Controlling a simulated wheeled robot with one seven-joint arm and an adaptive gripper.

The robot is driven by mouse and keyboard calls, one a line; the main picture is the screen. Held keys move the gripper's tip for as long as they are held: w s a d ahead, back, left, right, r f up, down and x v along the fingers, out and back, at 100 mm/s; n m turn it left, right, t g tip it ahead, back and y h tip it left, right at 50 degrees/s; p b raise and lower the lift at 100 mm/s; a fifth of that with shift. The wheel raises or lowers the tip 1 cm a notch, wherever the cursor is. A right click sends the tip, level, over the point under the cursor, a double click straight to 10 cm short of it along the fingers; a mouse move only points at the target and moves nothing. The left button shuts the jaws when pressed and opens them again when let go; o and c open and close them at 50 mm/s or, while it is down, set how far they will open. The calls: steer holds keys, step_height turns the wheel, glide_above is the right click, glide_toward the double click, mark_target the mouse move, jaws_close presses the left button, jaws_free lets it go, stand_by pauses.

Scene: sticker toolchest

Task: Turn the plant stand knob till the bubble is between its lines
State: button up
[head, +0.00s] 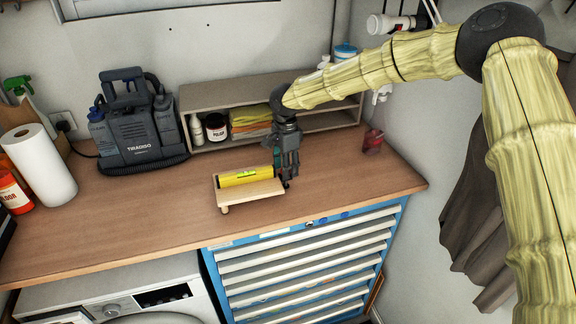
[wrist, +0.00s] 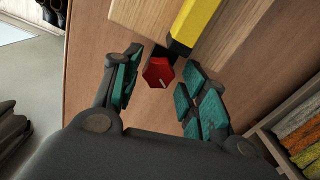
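The plant stand (head: 226,198) is a small wooden board on short feet, standing on the worktop; its wood also shows in the wrist view (wrist: 235,40). A yellow spirit level (head: 240,178) lies on it, with a green vial near its middle. The bubble and its lines are too small to tell. The red knob (wrist: 158,73) with a pale mark sits at the stand's end in the wrist view; in the head view my gripper hides it. My gripper (wrist: 160,88) is open, its teal-padded fingers on either side of the knob, with gaps visible.
A wooden shelf (head: 222,98) with bottles and folded cloths stands behind the stand. A dark grey machine (head: 140,130) and a paper roll (head: 40,165) are at the left. A red can (head: 373,141) stands at the right. The worktop (head: 130,215) in front is clear.

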steer(key=c, duration=0.6)
steer(key=shift+d, duration=0.1)
steer(key=shift+m, duration=0.3)
steer(key=shift+m+b, duration=0.3)
steer(key=shift+m, duration=2.3)
steer(key=o, duration=1)
steer(key=shift+a, duration=0.2)
